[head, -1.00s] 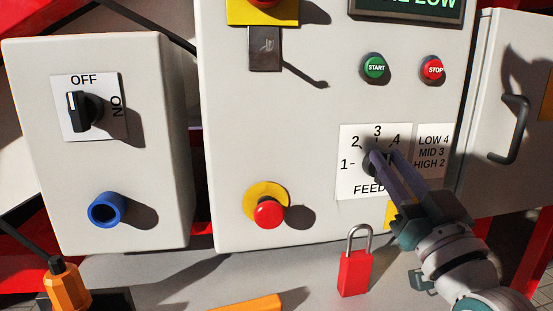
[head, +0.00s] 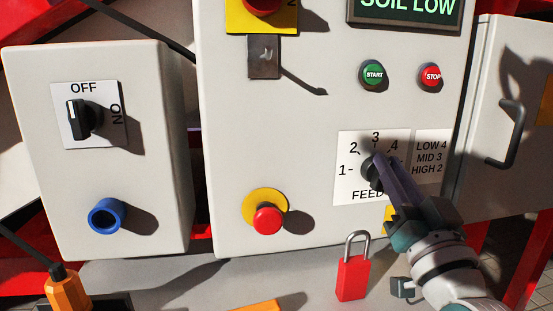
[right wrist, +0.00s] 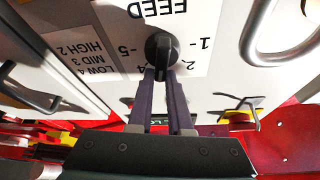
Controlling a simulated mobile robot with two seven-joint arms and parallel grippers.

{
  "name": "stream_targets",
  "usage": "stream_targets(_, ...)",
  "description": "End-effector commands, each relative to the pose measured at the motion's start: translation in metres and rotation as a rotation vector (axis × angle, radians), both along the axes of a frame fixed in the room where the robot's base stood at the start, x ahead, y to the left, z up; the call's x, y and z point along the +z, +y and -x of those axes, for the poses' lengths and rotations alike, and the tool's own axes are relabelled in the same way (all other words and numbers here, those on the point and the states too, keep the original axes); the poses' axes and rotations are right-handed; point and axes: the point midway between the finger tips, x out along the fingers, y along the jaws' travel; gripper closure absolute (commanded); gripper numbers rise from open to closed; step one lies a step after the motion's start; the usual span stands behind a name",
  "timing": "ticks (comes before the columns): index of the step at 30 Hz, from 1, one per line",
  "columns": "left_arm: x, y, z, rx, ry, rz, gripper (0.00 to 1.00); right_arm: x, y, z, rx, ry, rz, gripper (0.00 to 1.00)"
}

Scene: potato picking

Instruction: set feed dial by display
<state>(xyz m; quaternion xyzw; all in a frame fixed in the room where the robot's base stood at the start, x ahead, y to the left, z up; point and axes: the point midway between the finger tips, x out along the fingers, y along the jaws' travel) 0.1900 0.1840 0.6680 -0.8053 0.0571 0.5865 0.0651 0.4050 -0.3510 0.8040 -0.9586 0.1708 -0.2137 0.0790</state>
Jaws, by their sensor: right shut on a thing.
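The feed dial (head: 371,174) is a black knob on a white plate (head: 346,189) numbered around it, with FEED below. It also shows in the right wrist view (right wrist: 161,48), its ridge in line with my fingers, roughly toward the 3 position, which the fingers hide. My right gripper (head: 380,162) is shut on the dial; its dark fingers (right wrist: 160,76) meet the knob in the wrist view. The display (head: 405,8) reads SOIL LOW in green. A label (head: 431,157) beside the dial reads LOW 4, MID 3, HIGH 2. My left gripper is out of view.
Green START (head: 374,75) and red STOP (head: 431,75) buttons sit above the dial. A red mushroom button (head: 268,220) is left of it. A red padlock (head: 353,275) stands below. A cabinet door handle (head: 514,135) juts out at right. An OFF/ON switch (head: 80,119) is far left.

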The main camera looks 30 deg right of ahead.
Motion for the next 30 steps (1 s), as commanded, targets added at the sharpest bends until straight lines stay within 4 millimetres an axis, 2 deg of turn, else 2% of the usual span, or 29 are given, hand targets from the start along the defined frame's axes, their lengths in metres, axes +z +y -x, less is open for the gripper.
stream_targets(1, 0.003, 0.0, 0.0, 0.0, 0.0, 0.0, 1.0, -0.007, 0.0, 0.0, 0.002, 0.012, -0.049, 1.0)
stream_targets(15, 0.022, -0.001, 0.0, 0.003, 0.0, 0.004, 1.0, -0.008, -0.003, 0.001, 0.003, -0.1, -0.4, 1.0)
stream_targets(30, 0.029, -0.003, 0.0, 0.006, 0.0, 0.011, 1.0, -0.011, -0.004, 0.001, 0.003, -0.145, -0.541, 1.0)
